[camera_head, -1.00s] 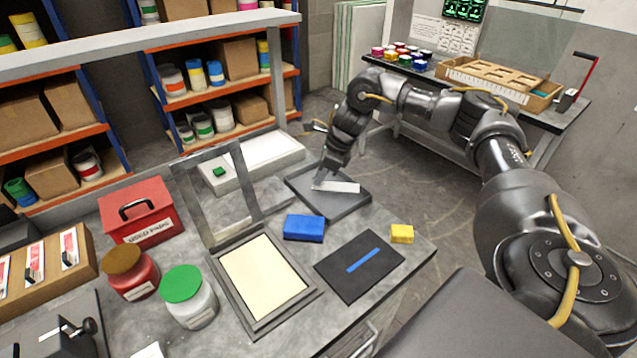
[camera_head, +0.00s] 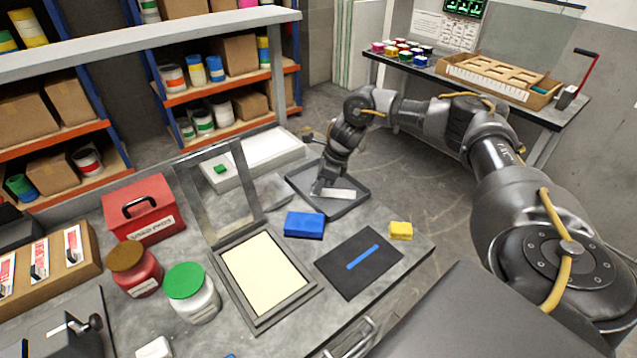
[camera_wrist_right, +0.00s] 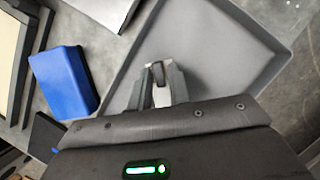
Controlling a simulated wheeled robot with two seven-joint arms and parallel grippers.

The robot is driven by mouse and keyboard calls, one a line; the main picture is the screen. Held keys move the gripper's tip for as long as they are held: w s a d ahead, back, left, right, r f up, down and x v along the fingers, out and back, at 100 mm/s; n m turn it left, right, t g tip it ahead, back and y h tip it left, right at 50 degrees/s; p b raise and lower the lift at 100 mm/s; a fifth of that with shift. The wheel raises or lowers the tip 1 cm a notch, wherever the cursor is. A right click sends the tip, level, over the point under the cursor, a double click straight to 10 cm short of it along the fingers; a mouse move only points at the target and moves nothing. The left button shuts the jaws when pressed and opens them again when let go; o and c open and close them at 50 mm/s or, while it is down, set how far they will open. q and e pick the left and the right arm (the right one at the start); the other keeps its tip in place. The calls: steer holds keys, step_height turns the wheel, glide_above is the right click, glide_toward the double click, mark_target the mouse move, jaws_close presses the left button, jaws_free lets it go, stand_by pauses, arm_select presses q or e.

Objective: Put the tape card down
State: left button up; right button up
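The tape card (camera_head: 339,194) is a small white strip at the grey tray (camera_head: 361,207), low over or on its floor; I cannot tell if it touches. My right gripper (camera_head: 319,190) reaches down into the tray at the card's left end. In the right wrist view its fingers (camera_wrist_right: 158,82) are close together, with a narrow white and grey piece between them. They look shut on the card, most of which is hidden there by the gripper. The tray (camera_wrist_right: 222,38) also shows in that view. My left gripper is not in view.
A blue block (camera_head: 304,225) sits just in front of the tray. A dark mat (camera_head: 335,274) with a blue strip and a yellow block (camera_head: 401,231) are nearer the front edge.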

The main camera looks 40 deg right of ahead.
mark_target(334, 193)
steer(key=shift+o, duration=1)
steer(key=shift+r, duration=0.1)
steer(key=shift+r, duration=0.2)
steer(key=shift+d+r, duration=0.15)
steer(key=shift+r, duration=0.15)
steer(key=b+v, duration=0.1)
steer(key=v, duration=1)
steer(key=shift+s, duration=0.15)
